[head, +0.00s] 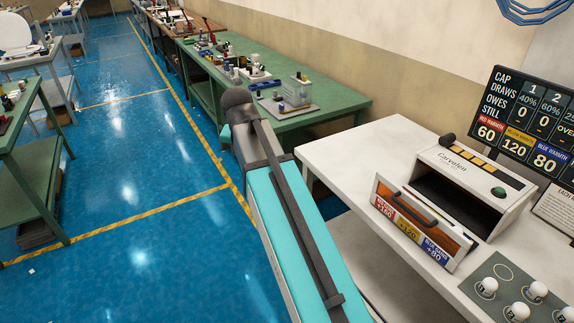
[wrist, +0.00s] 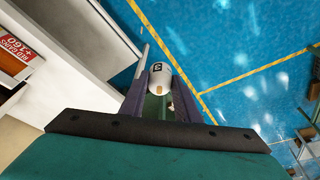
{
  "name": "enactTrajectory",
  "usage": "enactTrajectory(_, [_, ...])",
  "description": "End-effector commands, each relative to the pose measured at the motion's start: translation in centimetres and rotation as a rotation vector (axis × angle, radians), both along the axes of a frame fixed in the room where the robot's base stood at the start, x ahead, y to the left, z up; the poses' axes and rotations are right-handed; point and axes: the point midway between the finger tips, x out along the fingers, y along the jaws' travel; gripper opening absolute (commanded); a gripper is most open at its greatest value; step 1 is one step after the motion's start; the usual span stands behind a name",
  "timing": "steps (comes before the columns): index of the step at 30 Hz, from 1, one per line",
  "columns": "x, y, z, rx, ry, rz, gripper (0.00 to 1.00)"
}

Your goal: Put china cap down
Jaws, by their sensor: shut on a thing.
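In the wrist view my gripper (wrist: 160,88) is shut on a white china cap (wrist: 159,76) marked with a dark 3. The cap sits between the two dark fingers, held in the air with blue floor behind it. In the head view my arm reaches away from the white bench, and its far end hides the gripper's fingers and the held cap. Several other white china caps (head: 487,287) stand on a grey plate (head: 482,268) at the lower right.
A white appliance (head: 465,172) with its front door (head: 423,222) open stands on the white bench (head: 345,155). A scoreboard (head: 530,120) is behind it. Green tables (head: 340,103) with small items line the wall.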

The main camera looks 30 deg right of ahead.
Motion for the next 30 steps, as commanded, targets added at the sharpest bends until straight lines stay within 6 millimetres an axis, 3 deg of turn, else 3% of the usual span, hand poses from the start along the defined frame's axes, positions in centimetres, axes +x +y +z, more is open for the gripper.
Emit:
enactTrajectory(1, [0.5, 2.0, -0.3, -0.001, -0.001, 0.08, 0.07])
enactTrajectory(3, [1.1, 4.3, -0.3, 0.0, -0.001, 0.193, 0.07])
enactTrajectory(9, [1.9, 7.9, -0.1, -0.001, -0.005, 0.465, 0.07])
enactTrajectory(18, [2.3, 8.8, 0.2, -0.004, -0.009, 0.672, 0.07])
enactTrajectory(30, [2.3, 8.7, 0.2, -0.004, -0.01, 0.689, 0.07])
